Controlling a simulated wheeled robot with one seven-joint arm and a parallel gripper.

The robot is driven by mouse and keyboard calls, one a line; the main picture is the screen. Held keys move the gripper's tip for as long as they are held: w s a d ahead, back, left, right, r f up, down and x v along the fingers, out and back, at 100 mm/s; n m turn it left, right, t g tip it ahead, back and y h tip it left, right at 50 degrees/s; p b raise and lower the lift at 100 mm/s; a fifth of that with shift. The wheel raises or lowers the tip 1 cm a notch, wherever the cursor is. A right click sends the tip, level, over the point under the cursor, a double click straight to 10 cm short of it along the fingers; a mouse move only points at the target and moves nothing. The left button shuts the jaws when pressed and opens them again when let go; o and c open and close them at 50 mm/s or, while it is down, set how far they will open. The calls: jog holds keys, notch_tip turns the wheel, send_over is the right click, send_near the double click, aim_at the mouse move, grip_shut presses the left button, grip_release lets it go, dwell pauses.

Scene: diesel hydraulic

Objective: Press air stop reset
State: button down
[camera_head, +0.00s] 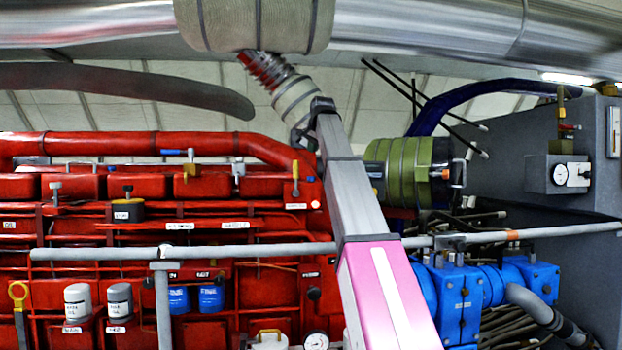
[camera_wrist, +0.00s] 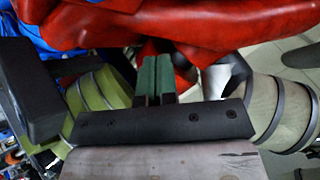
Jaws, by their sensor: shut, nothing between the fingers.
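The red engine (camera_head: 75,258) fills the left half of the head view, with several knobs, levers and small labels. A yellow-handled lever (camera_head: 295,178), a black knob on a yellow-marked block (camera_head: 127,208) and a yellow-ringed handle (camera_head: 19,295) stand out. The labels are too small to read, so I cannot tell which control is the air stop reset. My gripper (camera_wrist: 153,62) shows in the wrist view as green fingers, shut and empty. A red engine surface (camera_wrist: 200,25) lies beyond the fingertips; I cannot tell whether they touch it. I cannot make out my gripper in the head view.
A grey rail (camera_head: 110,254) crosses in front of the engine. A large silver pipe (camera_head: 430,30) runs overhead. A green-wrapped part (camera_head: 405,172) and blue housings (camera_head: 460,300) are right of centre. A grey cabinet (camera_head: 590,215) with a gauge (camera_head: 560,174) stands at the right.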

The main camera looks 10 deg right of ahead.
send_over(311, 179)
jog(key=w, duration=0.2)
jog(key=shift+s+d+f, duration=0.1)
jog(key=shift+d+f, duration=0.05)
jog(key=shift+f, duration=1.05)
jog(key=shift+s+d+f, duration=0.1)
jog(key=shift+d+f, duration=0.05)
jog(key=shift+f, duration=1)
jog(key=shift+s+d+f, duration=0.1)
jog(key=shift+d+f, duration=0.05)
jog(key=shift+f, duration=1.05)
jog(key=shift+f, duration=0.15)
jog(key=shift+f, duration=0.25)
jog(key=shift+f, duration=0.6)
jog(key=shift+r, duration=1)
